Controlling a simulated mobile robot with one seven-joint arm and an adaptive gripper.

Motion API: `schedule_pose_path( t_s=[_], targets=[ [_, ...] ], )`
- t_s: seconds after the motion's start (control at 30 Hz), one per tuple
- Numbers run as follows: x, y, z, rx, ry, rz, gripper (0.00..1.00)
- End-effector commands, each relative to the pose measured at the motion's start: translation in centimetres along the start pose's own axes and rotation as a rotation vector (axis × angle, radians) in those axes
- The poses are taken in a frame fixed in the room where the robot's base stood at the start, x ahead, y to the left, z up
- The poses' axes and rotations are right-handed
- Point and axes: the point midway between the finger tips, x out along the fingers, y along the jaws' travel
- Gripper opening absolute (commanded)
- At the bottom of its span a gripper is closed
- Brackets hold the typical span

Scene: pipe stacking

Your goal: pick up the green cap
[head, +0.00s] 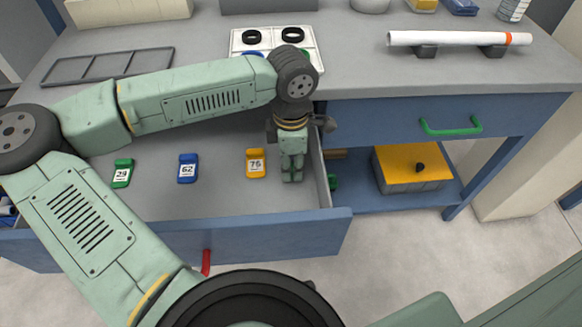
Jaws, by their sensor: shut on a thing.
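My gripper (292,166) points down into the open drawer, just right of the yellow tag (256,163). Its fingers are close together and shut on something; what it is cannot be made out. A green piece (306,53) shows at the right side of the white tray (317,39) on the worktop, partly hidden by my wrist; it may be the green cap. A blue piece (254,54) shows at the tray's left. Two black rings (252,37) sit in the tray's back part.
The drawer (218,200) also holds a green tag (122,172) and a blue tag (188,168). A white pipe (455,39) lies on dark supports at the right of the worktop. A yellow-topped box (410,166) stands on the shelf below.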

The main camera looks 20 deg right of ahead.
Motion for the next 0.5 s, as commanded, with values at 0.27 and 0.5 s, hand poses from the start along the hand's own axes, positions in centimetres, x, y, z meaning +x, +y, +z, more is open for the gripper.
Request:
schedule_pose_path(
  t_s=[0.27, 0.5],
  targets=[
    [-1.9, 0.1, 0.0, -0.001, 0.001, 0.004, 0.14],
    [-6.7, 0.1, 0.0, -0.002, 0.001, 0.003, 0.14]
  ],
)
